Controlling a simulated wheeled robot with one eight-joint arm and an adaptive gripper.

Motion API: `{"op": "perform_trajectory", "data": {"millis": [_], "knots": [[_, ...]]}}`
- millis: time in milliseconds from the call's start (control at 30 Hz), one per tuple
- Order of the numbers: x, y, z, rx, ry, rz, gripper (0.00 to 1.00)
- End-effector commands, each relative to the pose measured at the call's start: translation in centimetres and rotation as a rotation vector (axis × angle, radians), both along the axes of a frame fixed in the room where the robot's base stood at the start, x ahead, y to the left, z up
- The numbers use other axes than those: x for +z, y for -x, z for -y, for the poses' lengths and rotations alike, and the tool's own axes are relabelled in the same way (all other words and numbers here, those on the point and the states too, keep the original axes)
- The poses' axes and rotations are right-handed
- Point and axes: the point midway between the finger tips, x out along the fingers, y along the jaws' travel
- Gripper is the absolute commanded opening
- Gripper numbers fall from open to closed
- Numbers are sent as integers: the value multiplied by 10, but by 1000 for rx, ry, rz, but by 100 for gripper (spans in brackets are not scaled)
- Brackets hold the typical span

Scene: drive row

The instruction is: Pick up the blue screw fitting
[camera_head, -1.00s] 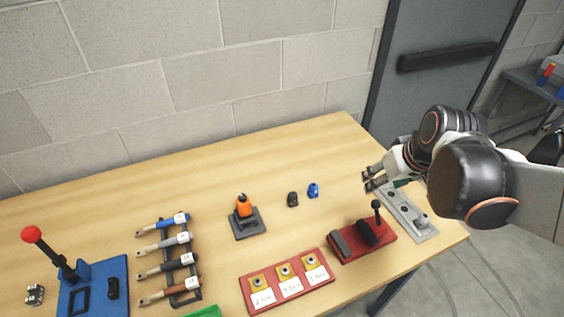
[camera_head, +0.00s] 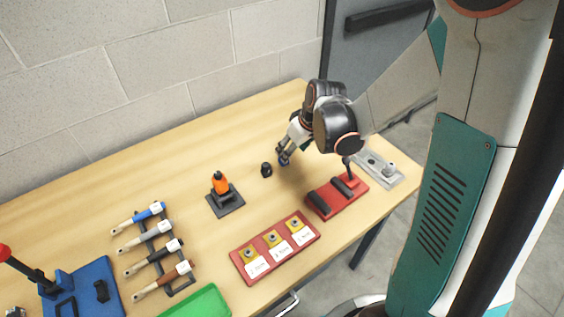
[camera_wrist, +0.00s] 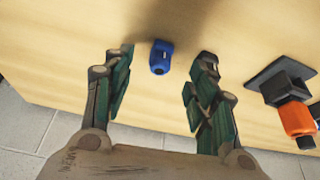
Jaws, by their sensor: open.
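The blue screw fitting (camera_wrist: 160,57) stands on the wooden table and shows in the wrist view between my two fingers, a little beyond their tips. My gripper (camera_wrist: 163,78) is open, with one green-padded finger on each side of the fitting and nothing held. In the head view my gripper (camera_head: 284,157) reaches down just above the table, and its fingers mostly hide the blue fitting there. Whether a finger touches it I cannot tell.
An orange-topped piece on a black stand (camera_head: 223,196), a red block with black parts (camera_head: 336,198) and a red labelled tray (camera_head: 310,243) are near. The table's back is clear.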

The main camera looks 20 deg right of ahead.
Motion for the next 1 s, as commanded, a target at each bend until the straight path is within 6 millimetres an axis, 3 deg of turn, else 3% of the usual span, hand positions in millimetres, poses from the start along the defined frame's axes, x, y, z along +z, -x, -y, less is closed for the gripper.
{"op": "perform_trajectory", "data": {"millis": [100, 367, 700, 933, 1000], "knots": [[-14, -5, -2, 0, 0, 0, 52], [-24, -11, -5, 1, 0, 0, 52], [-61, -32, -17, 1, 1, 1, 52], [-61, -33, -17, 0, 1, 0, 52], [-61, -33, -17, 0, 1, 0, 39]]}}
